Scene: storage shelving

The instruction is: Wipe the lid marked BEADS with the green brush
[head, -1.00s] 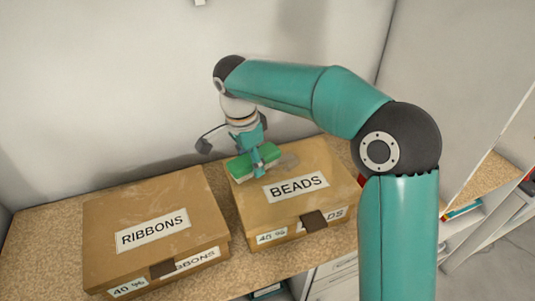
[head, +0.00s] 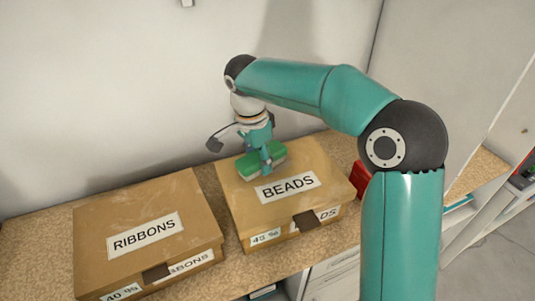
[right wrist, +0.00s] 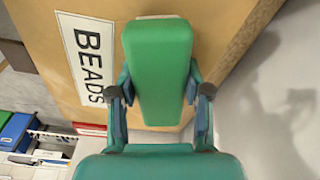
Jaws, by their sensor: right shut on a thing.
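The box with the lid marked BEADS (head: 315,168) stands on the shelf top in the middle of the head view; its label also shows in the right wrist view (right wrist: 86,55). My right gripper (head: 262,158) is over the back of this lid, shut on the green brush (head: 274,151). The brush lies along the lid behind the label and seems to touch the lid. In the right wrist view the green brush (right wrist: 157,70) sits between the two fingers. The gripper hides part of the brush. My left gripper is not in view.
A box marked RIBBONS (head: 185,205) with a dusty lid stands to the left, with a narrow gap between. A wall (head: 110,90) rises behind. A red object (head: 360,179) is right of the BEADS box, partly behind my arm.

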